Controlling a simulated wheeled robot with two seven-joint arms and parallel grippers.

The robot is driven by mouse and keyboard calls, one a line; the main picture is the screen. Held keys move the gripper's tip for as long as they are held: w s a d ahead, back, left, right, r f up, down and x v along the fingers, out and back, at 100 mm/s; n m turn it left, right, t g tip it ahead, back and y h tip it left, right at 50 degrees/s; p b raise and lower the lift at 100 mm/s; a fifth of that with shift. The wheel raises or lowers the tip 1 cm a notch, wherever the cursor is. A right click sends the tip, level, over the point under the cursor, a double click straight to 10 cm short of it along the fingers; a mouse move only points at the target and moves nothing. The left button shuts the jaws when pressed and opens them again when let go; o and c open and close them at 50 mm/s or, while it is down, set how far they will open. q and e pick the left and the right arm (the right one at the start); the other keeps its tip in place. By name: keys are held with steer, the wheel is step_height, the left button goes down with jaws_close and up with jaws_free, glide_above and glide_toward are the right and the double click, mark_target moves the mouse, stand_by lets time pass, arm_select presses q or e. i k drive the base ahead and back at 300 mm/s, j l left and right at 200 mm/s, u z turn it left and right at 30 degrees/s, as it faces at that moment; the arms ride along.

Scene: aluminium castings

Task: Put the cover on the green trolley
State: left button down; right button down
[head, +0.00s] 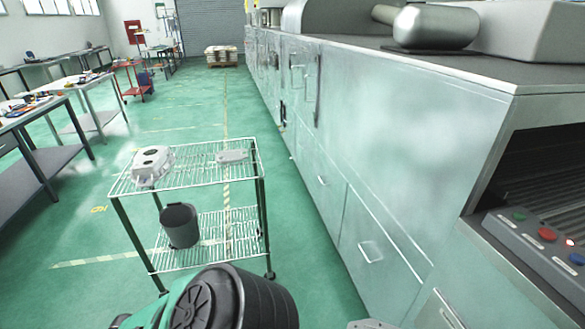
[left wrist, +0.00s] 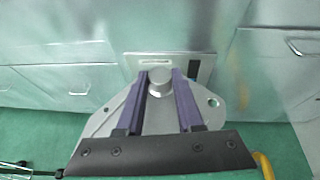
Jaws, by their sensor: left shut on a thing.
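The cover is a flat grey casting (left wrist: 216,108) with a round boss and a small hole, seen in the left wrist view. My left gripper (left wrist: 160,76) is shut on its boss, with one purple finger on each side. In the head view, only a small grey edge shows at the bottom, and I cannot tell if it is the cover. The green trolley (head: 123,219) stands ahead, with green posts and two wire shelves. Its top shelf holds a grey housing casting (head: 152,165) at left and a flat grey casting (head: 232,157) at back right. My right gripper is out of view.
A dark grey bin (head: 180,226) stands on the trolley's lower shelf. A long metal machine (head: 375,130) lines the right side, with a button panel (head: 535,245) near me. Workbenches (head: 40,108) stand at left. The top shelf's front middle is bare, and green floor surrounds the trolley.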

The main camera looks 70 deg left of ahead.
mark_target(192, 167)
steer(key=j+u, duration=0.3)
steer(key=u, duration=0.15)
steer(key=i+j+u, duration=0.15)
steer(key=u, duration=0.25)
steer(key=i+j+u, duration=0.15)
steer(key=j+u, duration=0.15)
steer(key=u, duration=0.15)
steer(key=i+j+u, duration=0.15)
steer(key=u, duration=0.25)
steer(key=i+j+u, duration=0.1)
steer(key=i+u, duration=0.15)
steer(key=u, duration=0.2)
